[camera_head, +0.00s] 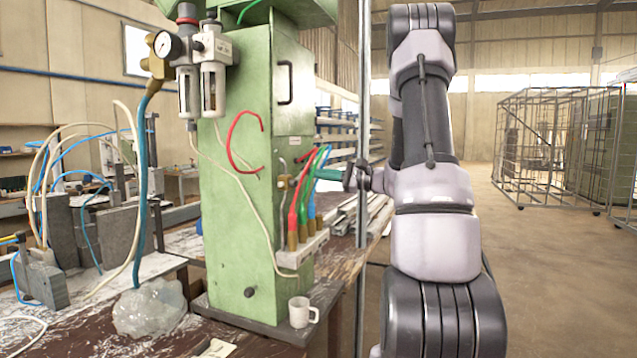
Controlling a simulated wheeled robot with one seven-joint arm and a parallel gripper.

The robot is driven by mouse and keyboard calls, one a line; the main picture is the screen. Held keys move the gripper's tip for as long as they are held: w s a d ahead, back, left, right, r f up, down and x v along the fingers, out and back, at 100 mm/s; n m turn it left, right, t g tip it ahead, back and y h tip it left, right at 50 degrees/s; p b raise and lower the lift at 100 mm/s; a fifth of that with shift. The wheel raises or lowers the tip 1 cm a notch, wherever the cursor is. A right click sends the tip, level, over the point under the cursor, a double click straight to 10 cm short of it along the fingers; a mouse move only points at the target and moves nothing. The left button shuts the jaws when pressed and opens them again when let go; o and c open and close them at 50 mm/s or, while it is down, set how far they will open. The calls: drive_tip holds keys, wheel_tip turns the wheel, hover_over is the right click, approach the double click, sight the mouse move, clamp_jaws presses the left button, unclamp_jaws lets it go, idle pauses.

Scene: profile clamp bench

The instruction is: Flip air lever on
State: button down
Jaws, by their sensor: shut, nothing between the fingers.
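A green machine column (240,180) stands on the bench. On its right side, a small brass-coloured fitting with a thin grey bent piece (283,182) shows above a pale manifold block (301,250). It may be the air valve and its lever, but it is too small to tell its position. Red, green and blue hoses run into the manifold. My gripper (328,174) is shut and empty, pointing left, just right of the hoses. Its fingertips look teal and lie close to the hose bends. I cannot tell whether they touch anything. My arm hides what lies behind it.
A filter regulator with a round gauge (167,45) hangs at the column's upper left. A white mug (301,312) stands at the column's foot, and a clear lumpy bag (149,307) lies to the left. A wire cage (555,145) stands far right; the floor there is open.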

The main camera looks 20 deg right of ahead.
drive_tip(key=s+a+r+n+g, duration=0.1)
drive_tip(key=s+a+r+n, duration=0.4)
drive_tip(key=n, duration=0.7)
drive_tip(key=shift+r+h, duration=0.4)
drive_tip(key=shift+r, duration=0.95)
drive_tip(key=shift+a, duration=0.1)
